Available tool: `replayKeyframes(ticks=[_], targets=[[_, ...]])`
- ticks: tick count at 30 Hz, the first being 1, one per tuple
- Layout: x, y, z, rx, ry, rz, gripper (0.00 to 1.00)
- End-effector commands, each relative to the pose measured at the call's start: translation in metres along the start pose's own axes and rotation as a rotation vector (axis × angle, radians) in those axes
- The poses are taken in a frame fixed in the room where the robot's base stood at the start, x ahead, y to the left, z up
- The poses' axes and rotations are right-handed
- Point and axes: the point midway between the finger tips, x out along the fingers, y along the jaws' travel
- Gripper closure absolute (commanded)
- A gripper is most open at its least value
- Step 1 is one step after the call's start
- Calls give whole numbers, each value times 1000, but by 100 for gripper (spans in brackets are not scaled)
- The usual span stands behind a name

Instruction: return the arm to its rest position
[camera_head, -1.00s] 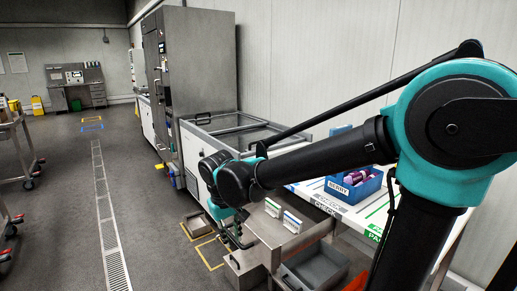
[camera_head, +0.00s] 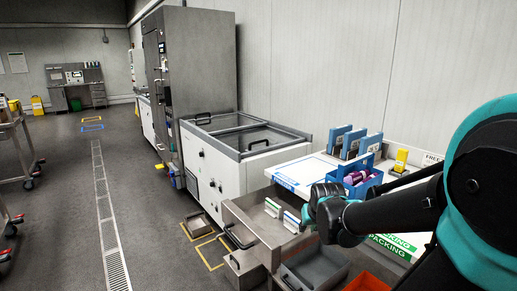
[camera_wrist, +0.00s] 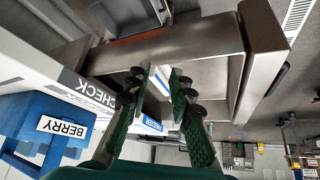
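My arm reaches in from the right in the head view, with its wrist end over the right side of the steel drawer (camera_head: 250,232). My gripper is hidden behind the wrist there. In the wrist view my gripper (camera_wrist: 160,82) shows its two green fingers apart, with nothing held between them. The open steel drawer (camera_wrist: 190,35) lies beyond the fingertips. The blue BERRY bin (camera_wrist: 25,107) is at the left of the wrist view, apart from the fingers. In the head view the blue bin (camera_head: 343,188) holds purple lollies and stands on the white table, behind my arm.
Grey (camera_head: 315,268) and orange (camera_head: 365,284) bins sit below. Blue folders (camera_head: 350,143) and a yellow object (camera_head: 400,160) stand at the table's back.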

Motion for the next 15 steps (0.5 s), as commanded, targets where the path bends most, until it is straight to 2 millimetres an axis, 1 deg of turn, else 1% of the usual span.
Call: replayKeyframes(ticks=[1, 3, 4, 6, 8, 9, 12, 15], targets=[[0, 10, 2, 20, 16, 12, 78], [-2, 23, 4, 42, 41, 26, 78], [-2, 25, 10, 45, 39, 28, 78], [-2, 21, 37, 41, -11, 23, 78], [-3, 20, 57, 41, -46, 21, 78], [-3, 19, 71, 41, -71, 20, 78], [-5, 18, 102, 42, -125, 19, 78], [-7, 17, 128, 43, -170, 17, 78]])
